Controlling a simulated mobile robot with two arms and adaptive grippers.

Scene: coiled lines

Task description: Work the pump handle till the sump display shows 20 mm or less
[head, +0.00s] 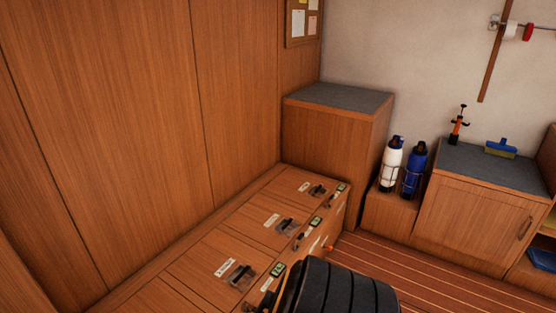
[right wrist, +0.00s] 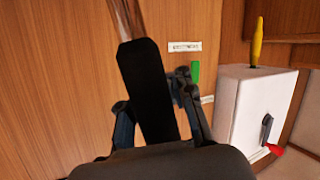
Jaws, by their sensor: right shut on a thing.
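In the right wrist view my right gripper (right wrist: 157,115) is shut on a black bar, taken as the pump handle (right wrist: 145,70), which stands up between its fingers. A small green display or tag (right wrist: 195,71) sits on the wood panel beyond, under a white label (right wrist: 185,47). In the head view, small green-faced displays (head: 278,270) sit along the bench front edge. Their figures are too small to read, and I cannot tell which is the sump display. The right gripper's grip on the handle is not visible in the head view. My left gripper is in neither view.
The wooden bench (head: 200,263) carries several black latches (head: 241,274). A white box (right wrist: 250,105) with a yellow handle (right wrist: 257,42) stands right of my right gripper. White and blue bottles (head: 392,165) stand by a cabinet (head: 470,215). Striped floor (head: 430,285) lies clear.

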